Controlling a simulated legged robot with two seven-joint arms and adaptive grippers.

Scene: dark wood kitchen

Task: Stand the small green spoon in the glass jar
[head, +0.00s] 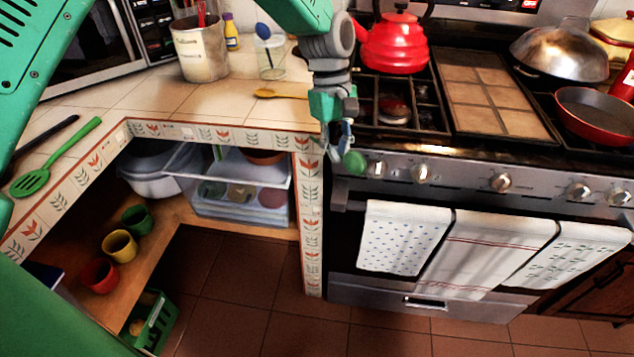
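My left gripper (342,136) points down over the front edge of the stove, right of the counter corner. It appears shut on the small green spoon; the spoon's round green bowl (354,162) shows just below the fingertips, and its handle is hidden by the gripper. The glass jar (272,66) stands upright on the counter, to the left of and behind the gripper. A blue spoon (264,32) stands in the jar, its head above the rim. My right gripper is not in view.
A yellow wooden spoon (282,94) lies on the counter in front of the jar. A utensil crock (202,50) stands left of the jar. A red kettle (396,42) is on the stove right of my arm. A green slotted turner (52,160) lies on the left counter.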

